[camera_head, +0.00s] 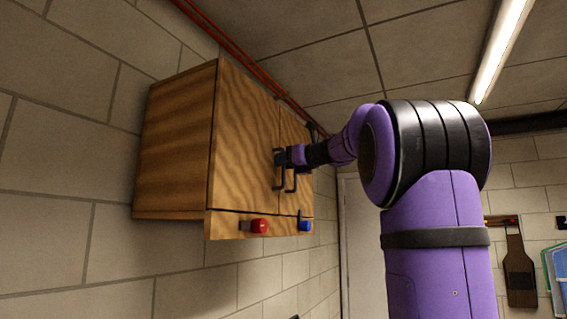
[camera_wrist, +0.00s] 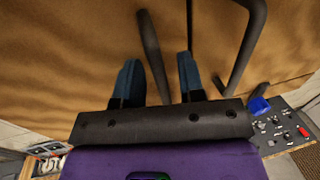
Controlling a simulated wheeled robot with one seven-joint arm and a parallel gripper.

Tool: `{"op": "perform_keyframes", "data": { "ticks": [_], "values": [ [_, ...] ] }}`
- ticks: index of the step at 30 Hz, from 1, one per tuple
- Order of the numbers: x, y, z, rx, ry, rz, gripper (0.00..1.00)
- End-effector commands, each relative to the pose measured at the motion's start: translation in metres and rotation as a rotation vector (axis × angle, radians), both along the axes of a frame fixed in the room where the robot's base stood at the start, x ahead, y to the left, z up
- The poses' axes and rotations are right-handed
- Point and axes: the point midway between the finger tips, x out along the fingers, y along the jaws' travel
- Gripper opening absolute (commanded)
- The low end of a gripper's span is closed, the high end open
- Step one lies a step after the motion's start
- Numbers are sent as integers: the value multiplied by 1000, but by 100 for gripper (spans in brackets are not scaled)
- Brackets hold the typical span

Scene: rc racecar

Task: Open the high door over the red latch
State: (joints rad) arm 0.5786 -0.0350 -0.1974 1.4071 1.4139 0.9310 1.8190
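A wooden wall cabinet (camera_head: 172,150) hangs high on the left wall. Its left door (camera_head: 240,140) is closed above the red latch (camera_head: 259,226), whose metal bar lies sideways. The left door's dark handle (camera_head: 277,182) stands near the seam between the doors. My gripper (camera_head: 283,158) is at this handle. In the wrist view, its two blue fingers (camera_wrist: 160,78) are spread, with the handle bar (camera_wrist: 151,45) between them and gaps visible on both sides. The fingertips point at the door face. The red latch is not clearly visible in the wrist view.
The right door (camera_head: 296,135) is closed, with a blue latch (camera_head: 305,226) below. Its handle (camera_wrist: 243,45) stands close to my right finger. Red pipes (camera_head: 235,45) run above the cabinet. Open space lies in front of the left door.

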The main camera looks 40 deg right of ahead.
Motion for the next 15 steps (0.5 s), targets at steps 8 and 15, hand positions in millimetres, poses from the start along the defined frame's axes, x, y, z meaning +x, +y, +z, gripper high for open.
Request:
{"op": "perform_keyframes", "data": {
  "ticks": [8,15],
  "values": [
    [7,1,0,0,0,0,36],
    [7,1,0,0,0,0,11]
  ]
}}
